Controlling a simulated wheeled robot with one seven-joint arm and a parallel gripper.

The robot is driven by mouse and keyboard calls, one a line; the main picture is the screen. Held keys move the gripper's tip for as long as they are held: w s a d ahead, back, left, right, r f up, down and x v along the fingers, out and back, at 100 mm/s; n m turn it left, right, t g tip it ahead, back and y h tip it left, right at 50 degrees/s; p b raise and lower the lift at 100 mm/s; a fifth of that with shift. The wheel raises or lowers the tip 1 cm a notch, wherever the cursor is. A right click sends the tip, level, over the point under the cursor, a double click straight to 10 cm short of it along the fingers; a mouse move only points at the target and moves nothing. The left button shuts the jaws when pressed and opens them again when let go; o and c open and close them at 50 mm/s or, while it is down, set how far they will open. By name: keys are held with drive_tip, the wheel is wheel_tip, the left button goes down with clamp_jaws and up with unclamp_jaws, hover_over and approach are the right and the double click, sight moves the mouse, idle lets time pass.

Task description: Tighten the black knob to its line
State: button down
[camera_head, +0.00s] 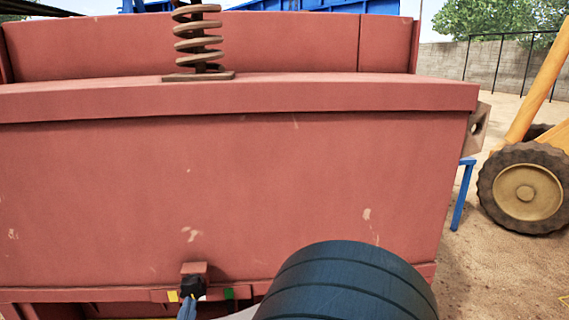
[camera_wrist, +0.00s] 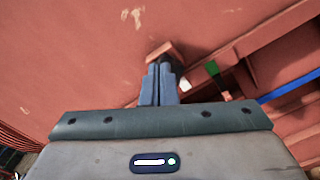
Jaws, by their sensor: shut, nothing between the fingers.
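The black knob (camera_head: 192,287) sits under a small red bracket (camera_head: 194,268) on the lower edge of the red crusher body. A yellow mark (camera_head: 172,296) is to its left and a green mark (camera_head: 229,294) to its right. In the wrist view the knob is mostly hidden behind my fingers, with only dark bits showing. My gripper (camera_wrist: 158,69) is shut, its fingertips together right in front of the knob. I cannot tell whether they touch it. A finger of my gripper (camera_head: 187,307) shows just below the knob in the head view. The knob's pointer direction is unclear.
The large red crusher wall (camera_head: 230,200) fills the space ahead, with a coil spring (camera_head: 198,35) on top. In the wrist view, a red ledge and a blue bar (camera_wrist: 290,90) lie right of the fingers. A wheeled yellow machine (camera_head: 525,190) stands far right on sandy ground.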

sight(191, 285)
drive_tip(key=w, duration=0.2)
drive_tip(key=w+a, duration=0.1)
drive_tip(key=w, duration=0.1)
drive_tip(key=shift+w+f, duration=0.15)
drive_tip(key=shift+w, duration=0.25)
drive_tip(key=shift+w+a, duration=0.15)
drive_tip(key=shift+w, duration=0.8)
